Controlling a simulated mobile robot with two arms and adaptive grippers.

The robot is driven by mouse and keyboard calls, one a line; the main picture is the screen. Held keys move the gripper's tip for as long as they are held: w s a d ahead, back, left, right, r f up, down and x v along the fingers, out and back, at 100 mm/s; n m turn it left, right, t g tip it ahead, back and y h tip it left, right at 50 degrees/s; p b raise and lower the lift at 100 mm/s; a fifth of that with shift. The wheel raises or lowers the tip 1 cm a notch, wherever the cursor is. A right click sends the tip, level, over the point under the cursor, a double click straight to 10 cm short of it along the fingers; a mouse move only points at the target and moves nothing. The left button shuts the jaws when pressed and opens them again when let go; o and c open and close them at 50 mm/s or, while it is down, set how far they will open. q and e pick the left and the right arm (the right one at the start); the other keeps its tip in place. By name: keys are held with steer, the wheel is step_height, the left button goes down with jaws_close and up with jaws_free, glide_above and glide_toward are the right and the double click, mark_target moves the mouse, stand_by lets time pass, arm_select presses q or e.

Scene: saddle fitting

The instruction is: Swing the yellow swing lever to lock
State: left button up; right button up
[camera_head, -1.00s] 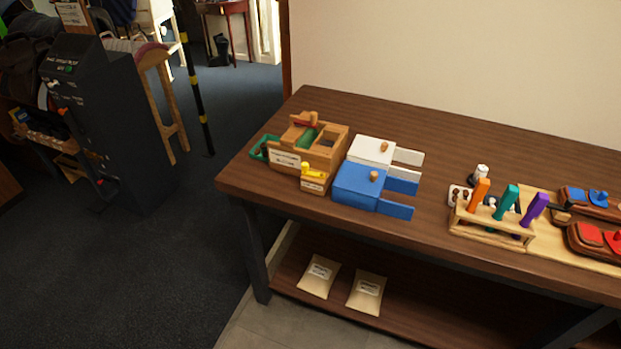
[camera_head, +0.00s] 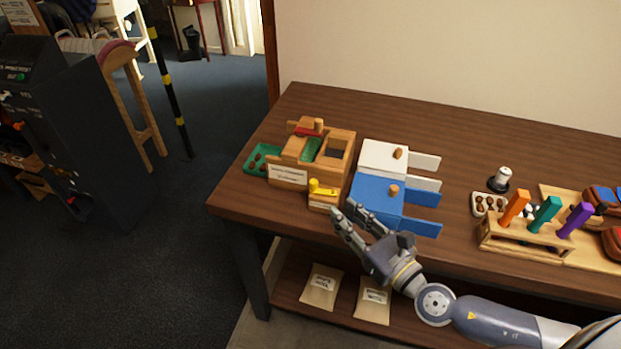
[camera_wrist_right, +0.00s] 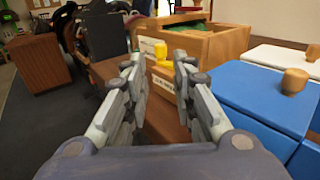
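The yellow swing lever (camera_head: 321,188) sits on top of a small wooden block at the front of a wooden box (camera_head: 290,175) on the table. In the right wrist view the lever (camera_wrist_right: 161,54) shows between and beyond my fingers. My right gripper (camera_head: 345,213) is open and empty, at the table's front edge, just in front and to the right of the lever, not touching it. It also shows open in the right wrist view (camera_wrist_right: 160,72). My left gripper is not in view.
A blue box (camera_head: 375,205) and a white box (camera_head: 383,158) with wooden knobs stand right of the wooden box. A tool rack (camera_head: 523,236) with coloured handles stands further right. Paper packets (camera_head: 321,288) lie on the lower shelf. The table's back is clear.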

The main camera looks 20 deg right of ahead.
mark_target(316, 185)
steer(key=p+x, duration=0.2)
steer(key=x, duration=0.6)
steer(key=shift+w+r+p, duration=0.15)
steer(key=shift+w+p, duration=0.05)
steer(key=shift+p, duration=0.15)
steer(key=shift+x, duration=0.9)
